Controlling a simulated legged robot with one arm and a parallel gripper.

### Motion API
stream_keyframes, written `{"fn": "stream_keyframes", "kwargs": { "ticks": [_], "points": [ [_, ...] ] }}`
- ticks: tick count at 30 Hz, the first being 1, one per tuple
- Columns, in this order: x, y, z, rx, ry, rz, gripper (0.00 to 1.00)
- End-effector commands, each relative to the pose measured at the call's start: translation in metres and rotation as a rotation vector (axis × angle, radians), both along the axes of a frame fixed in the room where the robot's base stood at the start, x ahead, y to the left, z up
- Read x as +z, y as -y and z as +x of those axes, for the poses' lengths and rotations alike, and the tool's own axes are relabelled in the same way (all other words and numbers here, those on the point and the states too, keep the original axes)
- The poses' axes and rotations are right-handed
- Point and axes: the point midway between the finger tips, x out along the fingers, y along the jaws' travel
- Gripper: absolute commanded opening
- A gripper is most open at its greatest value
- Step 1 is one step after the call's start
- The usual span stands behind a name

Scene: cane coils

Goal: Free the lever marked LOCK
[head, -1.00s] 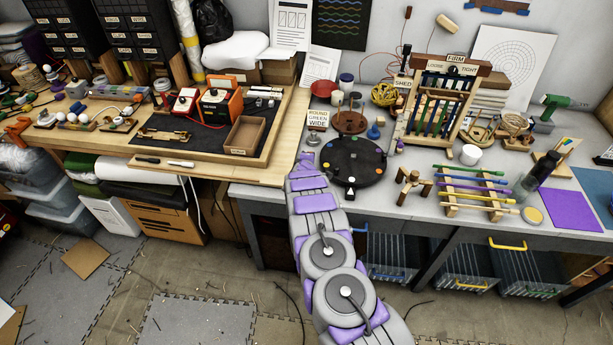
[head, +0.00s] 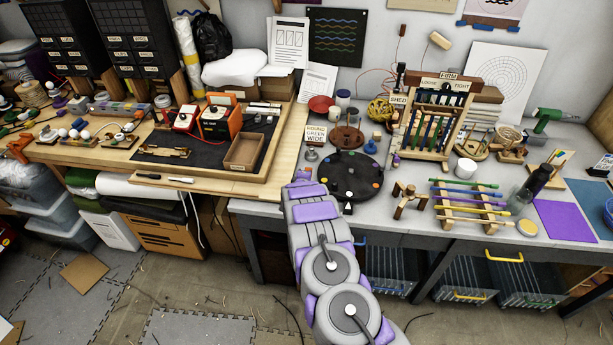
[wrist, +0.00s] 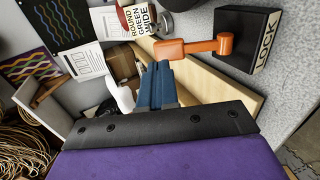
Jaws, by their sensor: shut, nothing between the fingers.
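The orange lever (wrist: 194,47) shows in the wrist view, its thick handle pointing left and its other end on a dark block (wrist: 250,35) marked LOCK. My gripper (wrist: 158,68) has its blue fingers shut together with nothing between them. The fingertips lie just below the handle's left end in the wrist picture; I cannot tell whether they touch it. In the head view my arm reaches to the bench edge left of the black round disc (head: 350,176). The lever and block are not visible there, and my fingertips cannot be made out.
A sign reading ROUND GREEN WIDE (head: 316,134) stands behind my arm's end; it also shows in the wrist view (wrist: 136,18). A wooden tray (head: 262,172) with orange devices lies left. A rack of coloured rods (head: 470,205) and a wooden frame (head: 440,120) stand right.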

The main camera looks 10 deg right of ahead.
Motion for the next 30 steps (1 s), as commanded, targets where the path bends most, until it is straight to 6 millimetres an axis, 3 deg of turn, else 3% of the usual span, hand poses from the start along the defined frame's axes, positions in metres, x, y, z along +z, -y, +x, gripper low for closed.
{"fn": "stream_keyframes", "kwargs": {
  "ticks": [18,30],
  "points": [
    [0.034,-0.018,-0.059,-0.002,-0.005,0.003,0.0],
    [0.046,-0.025,-0.079,-0.001,-0.004,0.001,0.0]
  ]
}}
